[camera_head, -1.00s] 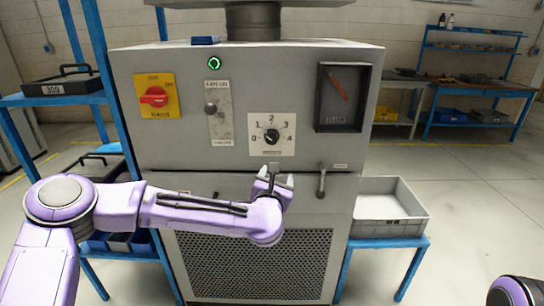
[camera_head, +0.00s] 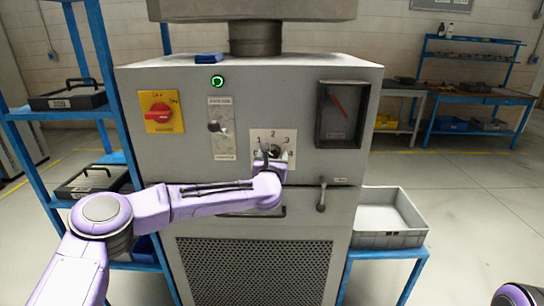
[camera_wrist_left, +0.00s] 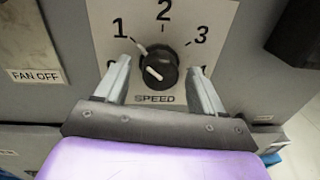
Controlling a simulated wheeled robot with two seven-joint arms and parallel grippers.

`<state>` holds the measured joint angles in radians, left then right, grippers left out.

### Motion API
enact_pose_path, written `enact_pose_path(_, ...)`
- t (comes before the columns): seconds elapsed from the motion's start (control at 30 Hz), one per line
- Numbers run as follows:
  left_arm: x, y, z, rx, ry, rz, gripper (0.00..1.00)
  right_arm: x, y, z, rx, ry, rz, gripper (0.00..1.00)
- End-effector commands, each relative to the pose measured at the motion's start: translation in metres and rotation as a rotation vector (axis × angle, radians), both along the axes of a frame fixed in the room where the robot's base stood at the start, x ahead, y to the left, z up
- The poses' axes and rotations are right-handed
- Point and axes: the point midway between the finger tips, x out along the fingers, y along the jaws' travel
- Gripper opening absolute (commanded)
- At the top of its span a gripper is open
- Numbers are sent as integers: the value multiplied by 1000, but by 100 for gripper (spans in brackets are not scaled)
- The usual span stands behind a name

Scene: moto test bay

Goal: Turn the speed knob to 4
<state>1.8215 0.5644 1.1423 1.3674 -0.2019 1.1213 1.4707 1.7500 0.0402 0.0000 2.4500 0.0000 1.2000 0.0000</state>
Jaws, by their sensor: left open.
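The black speed knob (camera_wrist_left: 160,67) sits on a white dial plate (camera_wrist_left: 165,20) marked 1, 2, 3, with SPEED below. My left gripper (camera_wrist_left: 159,75) is open, with one finger on each side of the knob and a gap visible on both sides. The fingers partly hide the 0 and 4. In the head view my left gripper (camera_head: 275,160) is in front of the dial plate (camera_head: 285,138) and hides part of the knob. My right gripper is out of view.
Left of the dial on the grey cabinet (camera_head: 180,75) are a red rotary switch (camera_head: 158,112) on yellow and a fan toggle (camera_head: 214,127). A gauge (camera_head: 341,112) is at right. A small lever (camera_head: 321,196) hangs below. A grey crate (camera_head: 390,241) stands to the right.

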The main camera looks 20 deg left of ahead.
Motion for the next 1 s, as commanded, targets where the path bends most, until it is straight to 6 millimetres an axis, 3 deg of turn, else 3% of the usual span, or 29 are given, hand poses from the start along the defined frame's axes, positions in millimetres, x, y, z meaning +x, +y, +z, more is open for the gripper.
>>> enact_pose_path(0.03,0,0,0,0,0,0,69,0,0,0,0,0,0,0)
enact_pose_path(0.07,0,0,0,0,0,0,62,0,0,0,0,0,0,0)
enact_pose_path(0.2,0,0,0,0,0,0,17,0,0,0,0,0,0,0)
enact_pose_path(0.23,0,0,0,0,0,0,13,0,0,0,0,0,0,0)
enact_pose_path(0.63,-1,0,0,64,17,-1,13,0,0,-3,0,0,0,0)
enact_pose_path(1.0,0,-1,1,344,97,-1,13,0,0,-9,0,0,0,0)
